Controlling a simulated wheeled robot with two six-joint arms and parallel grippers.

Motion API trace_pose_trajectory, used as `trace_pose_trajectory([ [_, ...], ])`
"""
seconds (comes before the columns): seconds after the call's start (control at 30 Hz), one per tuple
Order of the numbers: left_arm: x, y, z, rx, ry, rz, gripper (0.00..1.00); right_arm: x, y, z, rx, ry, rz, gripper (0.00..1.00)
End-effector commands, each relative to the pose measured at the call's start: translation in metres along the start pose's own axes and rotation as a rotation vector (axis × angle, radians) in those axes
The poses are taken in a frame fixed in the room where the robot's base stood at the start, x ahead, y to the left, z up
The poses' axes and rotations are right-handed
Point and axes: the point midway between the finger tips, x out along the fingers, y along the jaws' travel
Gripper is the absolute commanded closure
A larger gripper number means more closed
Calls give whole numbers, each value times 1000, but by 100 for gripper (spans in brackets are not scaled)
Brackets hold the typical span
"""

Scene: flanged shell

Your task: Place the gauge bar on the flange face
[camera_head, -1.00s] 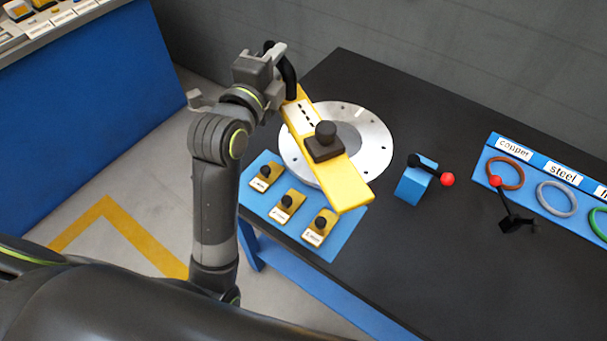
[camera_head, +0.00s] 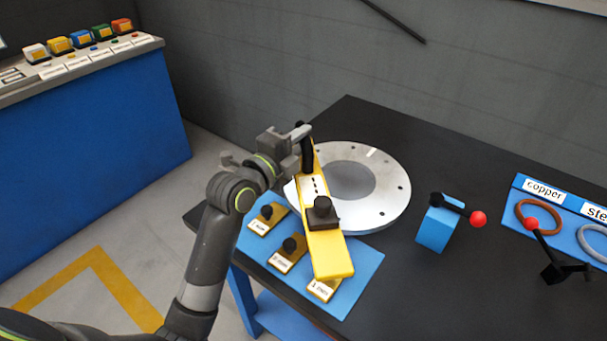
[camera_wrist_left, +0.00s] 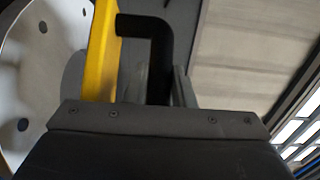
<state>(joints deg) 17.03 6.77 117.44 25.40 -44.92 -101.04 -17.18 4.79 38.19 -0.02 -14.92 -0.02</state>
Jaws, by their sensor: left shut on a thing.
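The yellow gauge bar (camera_head: 330,257) has a black knob block on it and a black bent handle (camera_head: 306,150) at its far end. My left gripper (camera_head: 300,140) is shut on that handle. The bar slants across the left part of the silver flange face (camera_head: 388,205), its near end over the blue mat; I cannot tell whether it touches the flange. In the left wrist view the bar (camera_wrist_left: 101,50) and black handle (camera_wrist_left: 158,40) show close up, with the flange (camera_wrist_left: 25,75) at left. The fingertips are partly hidden. My right gripper is not in view.
The blue mat (camera_head: 352,285) holds several small yellow blocks with black knobs and labels. A blue block with a red-tipped lever (camera_head: 436,228) stands right of the flange. A ring board (camera_head: 560,205) and another red-tipped lever (camera_head: 548,262) are farther right. Black table lies bare between.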

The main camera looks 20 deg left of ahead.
Motion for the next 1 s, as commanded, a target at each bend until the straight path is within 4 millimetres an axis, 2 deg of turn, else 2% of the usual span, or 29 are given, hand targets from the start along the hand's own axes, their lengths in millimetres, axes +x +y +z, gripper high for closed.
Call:
trace_pose_trajectory([
  [0.43, 0, 48, -1, -3, 1, -5, 100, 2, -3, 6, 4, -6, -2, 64],
  [0.87, 0, 55, 0, -1, 0, -7, 100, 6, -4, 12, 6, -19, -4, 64],
  [0.9, 0, 57, 0, 0, 0, -2, 76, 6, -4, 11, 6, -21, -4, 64],
  [1.0, 0, 56, 0, 0, 0, -1, 63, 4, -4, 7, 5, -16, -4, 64],
])
